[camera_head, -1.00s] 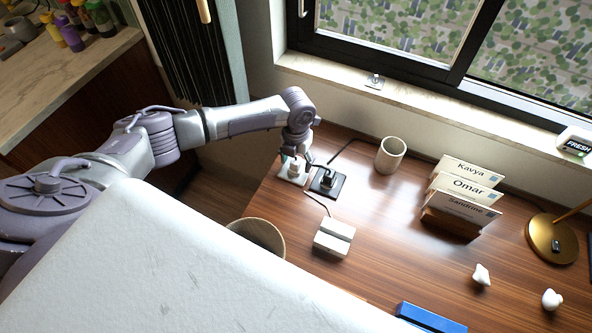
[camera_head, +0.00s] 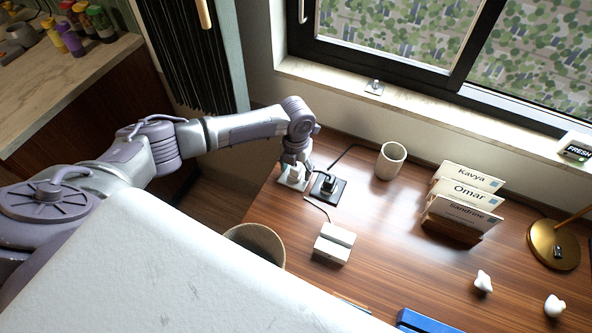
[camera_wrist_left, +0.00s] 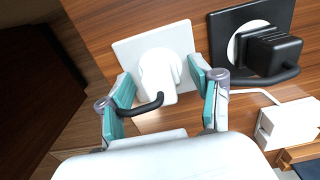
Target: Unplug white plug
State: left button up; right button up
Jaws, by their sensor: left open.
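The white plug (camera_wrist_left: 158,75) sits in a square white socket plate (camera_wrist_left: 125,52) on the wooden desk. A short dark curved piece, seemingly its cord, sticks out at its near side. My left gripper (camera_wrist_left: 160,82) is open, its teal-padded fingers on either side of the white plug; a gap shows at the right finger, and contact on the left is unclear. In the head view the left gripper (camera_head: 294,161) is over the white socket plate (camera_head: 291,182) and partly hides the plug. My right gripper is not in view.
Close to the right stands a black plug (camera_wrist_left: 273,50) in a black socket plate (camera_head: 327,192). A white box (camera_head: 333,244) with a cord lies nearer. A beige cup (camera_head: 391,160), name cards (camera_head: 466,190) and a lamp base (camera_head: 553,245) stand right. A round bin (camera_head: 255,242) is below the desk edge.

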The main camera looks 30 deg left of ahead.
aim_at(296, 166)
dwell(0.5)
pick_arm(q)
grip_shut()
dwell(0.3)
jog(key=shift+r+p, duration=0.15)
jog(key=shift+p, duration=0.15)
jog(key=shift+r+p, duration=2.6)
jog(key=shift+r, duration=0.25)
